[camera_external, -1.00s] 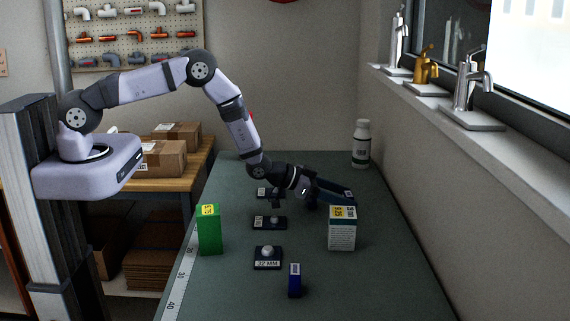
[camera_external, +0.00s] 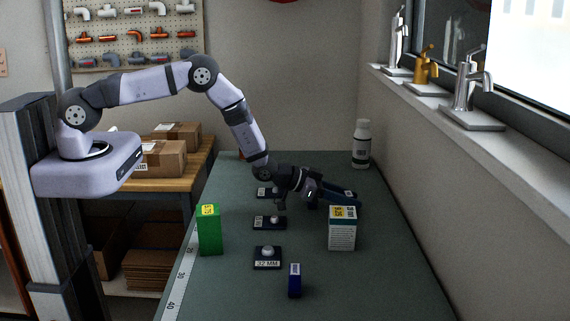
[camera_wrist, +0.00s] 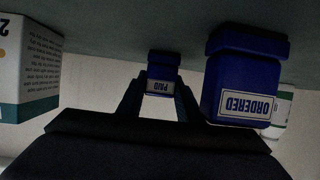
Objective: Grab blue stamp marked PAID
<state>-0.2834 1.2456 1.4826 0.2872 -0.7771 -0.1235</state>
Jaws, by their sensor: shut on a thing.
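The blue stamp marked PAID (camera_wrist: 162,74) sits between my fingertips in the wrist view, its label upside down. My gripper (camera_wrist: 160,100) is shut on it. A larger blue stamp marked ORDERED (camera_wrist: 243,80) is close on the right in the wrist view, its label also upside down. In the external view my gripper (camera_external: 335,194) reaches low over the green bench, behind the white box. The dark blue shapes at its tip are too small there to tell the two stamps apart.
A white box (camera_external: 342,230) stands just in front of my gripper; it also shows at the left of the wrist view (camera_wrist: 28,70). A green box (camera_external: 209,230), several small black plates with knobs, a small blue item (camera_external: 294,281) and a white bottle (camera_external: 361,145) share the bench.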

